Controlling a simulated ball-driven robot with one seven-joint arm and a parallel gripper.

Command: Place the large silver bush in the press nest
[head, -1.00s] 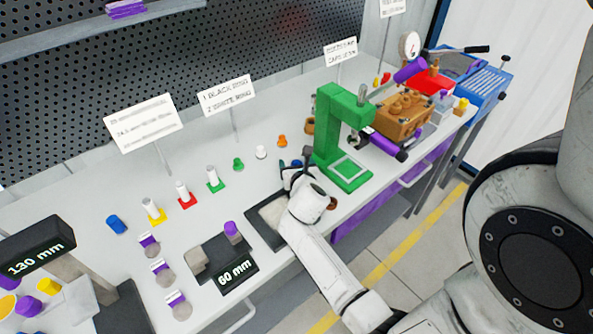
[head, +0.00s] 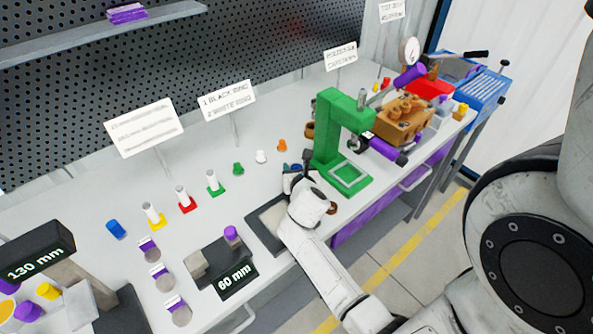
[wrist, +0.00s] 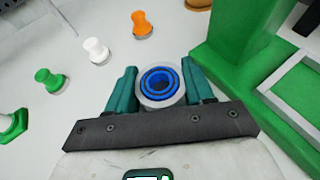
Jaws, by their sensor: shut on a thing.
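My gripper (wrist: 158,88) is shut on the large silver bush (wrist: 148,101), a silver ring with blue rings inside its bore. The bush sits between the two teal fingers, its open end facing the wrist camera. In the head view my gripper (head: 290,172) is at the near left of the green press (head: 328,130), and my own wrist hides the bush. The press nest (head: 368,180) is a pale square frame on the press base. It also shows at the right of the wrist view (wrist: 272,92), apart from the bush.
The press column (wrist: 225,35) stands close to the right of my gripper. An orange part (wrist: 142,22), a white part (wrist: 96,50) and a green part (wrist: 47,78) stand at the left. A dark tray (head: 262,238) lies below my wrist.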

